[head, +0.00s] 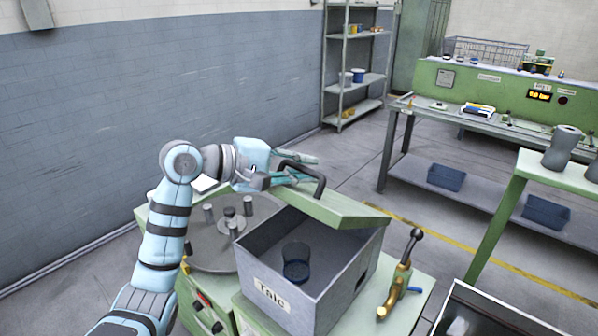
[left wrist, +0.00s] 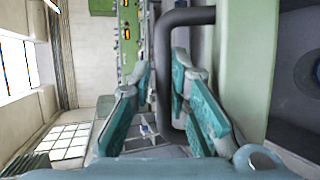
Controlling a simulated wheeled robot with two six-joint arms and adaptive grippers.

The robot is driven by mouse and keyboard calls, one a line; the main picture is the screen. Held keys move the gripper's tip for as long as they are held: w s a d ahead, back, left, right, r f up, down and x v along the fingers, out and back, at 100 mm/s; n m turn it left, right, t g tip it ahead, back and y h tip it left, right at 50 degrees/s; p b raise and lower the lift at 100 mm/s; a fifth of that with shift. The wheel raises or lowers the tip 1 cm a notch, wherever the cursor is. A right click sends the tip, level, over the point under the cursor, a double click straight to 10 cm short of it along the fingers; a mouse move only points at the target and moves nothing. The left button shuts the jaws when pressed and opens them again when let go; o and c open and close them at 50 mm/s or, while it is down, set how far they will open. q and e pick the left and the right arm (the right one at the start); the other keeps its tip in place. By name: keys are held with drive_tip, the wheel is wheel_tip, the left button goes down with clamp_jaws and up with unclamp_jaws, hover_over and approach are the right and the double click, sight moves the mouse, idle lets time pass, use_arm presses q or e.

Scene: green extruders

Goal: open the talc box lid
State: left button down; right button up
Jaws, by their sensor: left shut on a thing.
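The talc box (head: 342,277) is a grey box with a "Talc" label on its front, standing on a green cabinet top. Its green lid (head: 345,212) is off the front of the opening, lying along the far side. The inside shows, with a dark blue cup-like thing (head: 296,262) in it. My left gripper (head: 288,174) is at the lid's dark bar handle (head: 318,180), shut on it. In the left wrist view the handle (left wrist: 162,60) passes between the teal fingers (left wrist: 163,88), beside the green lid (left wrist: 245,60). My right gripper is not in view.
A round grey plate with pegs (head: 215,250) is left of the box. A brass device with a black-knobbed lever (head: 400,285) stands right of it. A workbench (head: 460,122) and shelves (head: 352,80) stand farther back, with open floor between.

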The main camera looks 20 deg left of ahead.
use_arm(q)
drive_tip(key=shift+d+r, duration=0.1)
drive_tip(key=shift+r, duration=0.25)
drive_tip(key=c, duration=1.6)
unclamp_jaws()
drive_tip(key=shift+w, duration=0.15)
drive_tip(key=shift+c, duration=0.2)
drive_tip(key=shift+w+f, duration=0.2)
drive_tip(key=shift+f, duration=0.05)
drive_tip(key=v, duration=1.1)
drive_tip(key=shift+s+a, duration=0.25)
drive_tip(key=shift+a, duration=0.05)
